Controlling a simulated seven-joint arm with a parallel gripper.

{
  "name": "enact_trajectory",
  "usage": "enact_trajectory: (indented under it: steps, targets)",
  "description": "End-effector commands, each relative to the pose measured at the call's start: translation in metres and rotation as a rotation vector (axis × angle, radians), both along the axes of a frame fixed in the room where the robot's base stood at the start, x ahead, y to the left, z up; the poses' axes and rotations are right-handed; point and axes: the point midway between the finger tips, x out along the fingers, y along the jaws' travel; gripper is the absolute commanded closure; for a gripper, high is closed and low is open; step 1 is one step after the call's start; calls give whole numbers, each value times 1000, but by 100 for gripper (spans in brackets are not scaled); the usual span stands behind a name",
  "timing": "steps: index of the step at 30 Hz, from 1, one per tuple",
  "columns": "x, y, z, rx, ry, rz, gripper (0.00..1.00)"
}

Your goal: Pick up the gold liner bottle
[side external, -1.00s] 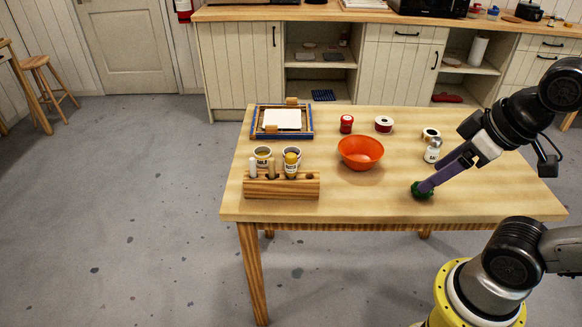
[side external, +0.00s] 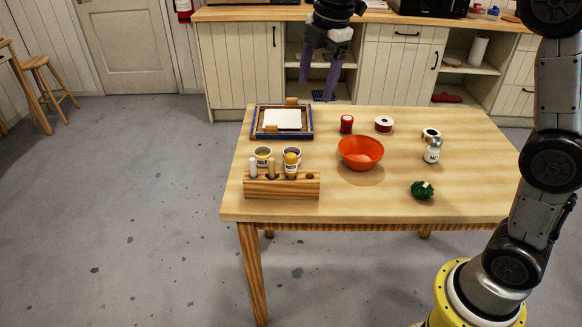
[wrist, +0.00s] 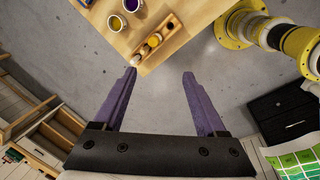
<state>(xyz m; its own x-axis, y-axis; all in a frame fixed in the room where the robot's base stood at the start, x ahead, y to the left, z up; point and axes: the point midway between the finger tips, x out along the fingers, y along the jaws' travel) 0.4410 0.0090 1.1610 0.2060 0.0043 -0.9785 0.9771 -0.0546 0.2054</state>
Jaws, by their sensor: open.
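The gold liner bottle (side external: 291,163), with a yellow cap and a labelled body, stands upright in the wooden rack (side external: 282,188) on the left of the table. It also shows near the top of the wrist view (wrist: 155,40). A white-topped tool (side external: 252,167) and a wooden-handled one (side external: 271,168) stand left of it in the rack. My gripper (side external: 317,88) is open and empty. It is raised high, fingers pointing down, well apart from the bottle; its fingers also show in the wrist view (wrist: 160,73).
Two dye pots (side external: 262,156) stand just behind the rack. An orange bowl (side external: 361,153) sits mid-table, with a framed tray (side external: 259,121) at the back left. A green lumpy object (side external: 422,190) and a silver bottle (side external: 432,152) are on the right.

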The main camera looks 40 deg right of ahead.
Motion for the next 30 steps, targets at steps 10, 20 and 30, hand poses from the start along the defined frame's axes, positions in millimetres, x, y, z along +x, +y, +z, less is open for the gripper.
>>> enact_trajectory:
  steps: [10,20,30]
  targets:
    - [73,6,-103,-10,170,55,26]
    - [72,7,-152,-10,214,55,26]
    - [72,7,-204,-10,210,54,26]
